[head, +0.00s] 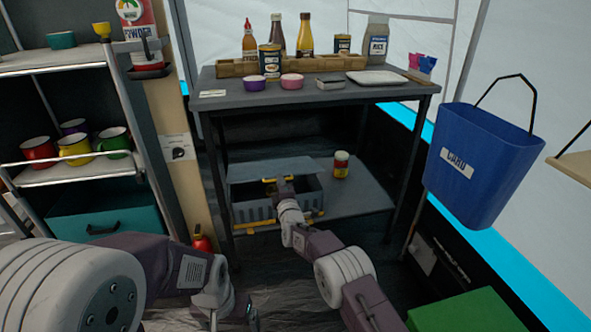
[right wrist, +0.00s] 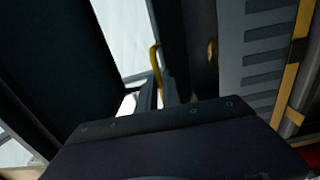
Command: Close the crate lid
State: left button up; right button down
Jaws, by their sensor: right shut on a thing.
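The grey crate (head: 252,209) stands on the table's lower shelf. Its lid (head: 262,167) is raised, tilted over a dark opening, with a yellow handle (head: 269,180) at its front edge. My right gripper (head: 280,184) reaches in from the front and is shut on the lid at that edge; its fingertips are partly hidden. In the right wrist view, the crate's ribbed wall (right wrist: 262,55) is at the right and a yellow bar (right wrist: 155,65) shows near the middle. My left gripper (head: 245,312) is low at the front, away from the crate; its jaws are unclear.
A jar (head: 341,165) stands on the lower shelf (head: 362,200) right of the crate. The table top (head: 320,92) above holds bottles, bowls and a plate. A blue bin (head: 480,165) hangs at the right, and a green box (head: 465,312) is at the lower right. A shelf rack (head: 70,172) stands left.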

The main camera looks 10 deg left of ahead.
notch_tip(320, 180, down, 11)
jog(key=s+t+b, duration=0.1)
jog(key=b, duration=0.6)
jog(key=shift+d, duration=0.2)
jog(key=c, duration=1.8)
grip_release()
jog(key=shift+f, duration=0.1)
